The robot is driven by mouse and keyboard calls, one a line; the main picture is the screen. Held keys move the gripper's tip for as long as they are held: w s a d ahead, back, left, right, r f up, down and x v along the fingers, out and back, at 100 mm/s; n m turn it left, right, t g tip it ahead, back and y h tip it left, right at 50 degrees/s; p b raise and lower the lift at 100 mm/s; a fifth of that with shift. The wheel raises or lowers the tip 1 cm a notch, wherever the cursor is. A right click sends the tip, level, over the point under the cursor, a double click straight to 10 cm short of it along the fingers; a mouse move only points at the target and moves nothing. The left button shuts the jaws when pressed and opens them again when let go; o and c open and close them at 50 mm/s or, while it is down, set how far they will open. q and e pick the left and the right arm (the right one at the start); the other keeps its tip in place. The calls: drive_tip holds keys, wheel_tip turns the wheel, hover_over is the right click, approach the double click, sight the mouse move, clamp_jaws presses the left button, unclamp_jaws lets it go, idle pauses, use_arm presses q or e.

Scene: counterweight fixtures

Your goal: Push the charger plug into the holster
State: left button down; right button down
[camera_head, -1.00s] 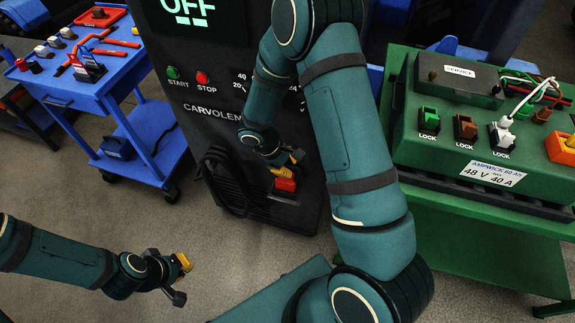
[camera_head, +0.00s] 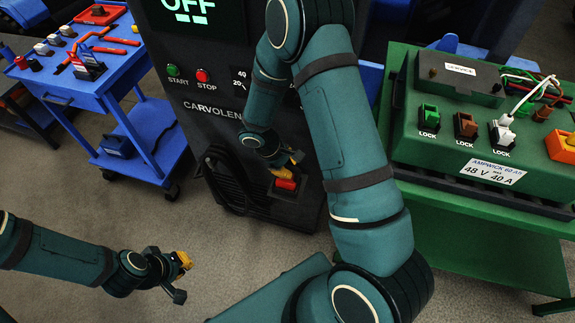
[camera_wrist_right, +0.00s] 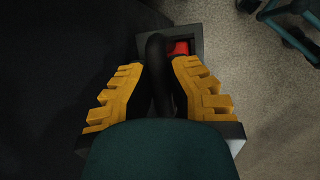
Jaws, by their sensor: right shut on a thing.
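The charger plug shows as a red body (camera_wrist_right: 180,47) with a black handle or cable (camera_wrist_right: 158,75) in the right wrist view. My right gripper (camera_head: 293,160) is shut on the black part, which lies between its yellow fingers (camera_wrist_right: 160,85). The red body also shows just below the fingers in the head view (camera_head: 286,184). The holster (camera_wrist_right: 199,40) is a dark grey frame low on the black charger cabinet; the red part lies within its outline. How deep the plug sits is hidden. My left gripper (camera_head: 182,263) is away over the floor at lower left, its finger gap unclear.
The black cabinet (camera_head: 215,130) has a looped black cable (camera_head: 213,165) left of the holster. A blue cart (camera_head: 125,75) stands at left and a green bench (camera_head: 470,225) at right. Bare floor lies in front of the cabinet.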

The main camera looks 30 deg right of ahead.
drive_tip(key=shift+f, duration=0.3)
drive_tip(key=c, duration=1)
unclamp_jaws()
drive_tip(key=v, duration=1.2)
drive_tip(key=s+a+f+m+t+y, duration=0.1)
drive_tip(key=s+a+f+m+y, duration=0.1)
drive_tip(key=s+a+f+m, duration=0.1)
drive_tip(key=s+a+f+m+t+y, duration=0.1)
drive_tip(key=s+a+f+m+y, duration=0.2)
drive_tip(key=s+a+f, duration=0.1)
drive_tip(key=s+a+f+m+t+y, duration=0.1)
drive_tip(key=s+a+f+m+y, duration=0.2)
drive_tip(key=a+f, duration=0.3)
drive_tip(key=shift+s+f+t, duration=0.4)
drive_tip(key=shift+s, duration=0.15)
